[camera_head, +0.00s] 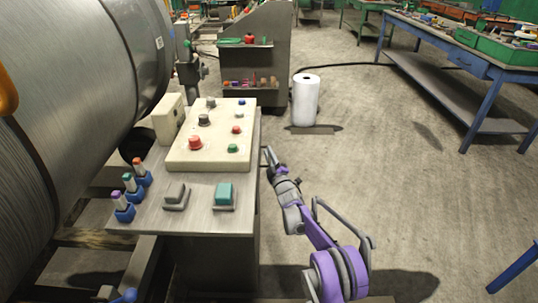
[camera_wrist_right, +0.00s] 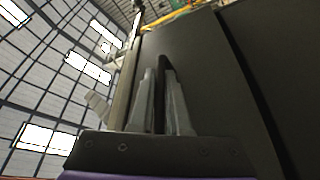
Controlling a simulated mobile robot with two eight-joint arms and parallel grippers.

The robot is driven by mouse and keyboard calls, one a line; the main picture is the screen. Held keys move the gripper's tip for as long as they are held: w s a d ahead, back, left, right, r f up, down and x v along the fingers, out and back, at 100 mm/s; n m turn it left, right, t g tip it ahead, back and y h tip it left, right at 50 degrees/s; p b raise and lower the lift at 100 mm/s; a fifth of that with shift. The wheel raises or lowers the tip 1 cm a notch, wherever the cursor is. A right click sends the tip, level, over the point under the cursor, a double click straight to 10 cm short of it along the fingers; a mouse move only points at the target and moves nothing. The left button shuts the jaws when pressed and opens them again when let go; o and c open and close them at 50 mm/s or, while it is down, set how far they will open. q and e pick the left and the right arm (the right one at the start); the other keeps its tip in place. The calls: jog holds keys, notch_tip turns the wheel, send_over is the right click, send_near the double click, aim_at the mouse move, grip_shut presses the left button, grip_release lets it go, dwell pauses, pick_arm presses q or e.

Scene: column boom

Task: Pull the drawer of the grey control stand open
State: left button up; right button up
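The grey control stand (camera_head: 222,250) is in the middle of the head view, with a cream button panel (camera_head: 180,152) on its top. My right gripper (camera_head: 266,156) is at the stand's right side, just past the top's edge. In the right wrist view its two grey fingers (camera_wrist_right: 163,100) point at a dark grey face (camera_wrist_right: 215,80) with a seam down it. A dark narrow strip lies between the fingers; I cannot tell whether it is a handle or a shadowed gap. The drawer's front is hidden from the head view. My left gripper is out of view.
A large metal cylinder (camera_head: 75,80) stands left of the stand. A white roll (camera_head: 305,100) stands on the floor behind it. A blue workbench (camera_head: 455,65) is at the far right. The floor right of the stand is mostly clear.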

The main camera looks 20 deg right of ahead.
grip_shut()
dwell(1.0)
jog(key=s+d+b, duration=0.1)
jog(key=s+d, duration=0.2)
jog(key=d, duration=0.8)
jog(key=s+d+b, duration=0.1)
jog(key=s+d, duration=0.2)
jog(key=d, duration=0.8)
jog(key=shift+s+d, duration=0.25)
jog(key=shift+d, duration=0.05)
jog(key=o, duration=0.6)
grip_release()
jog(key=p+v, duration=0.1)
jog(key=v, duration=0.9)
jog(key=shift+s, duration=0.45)
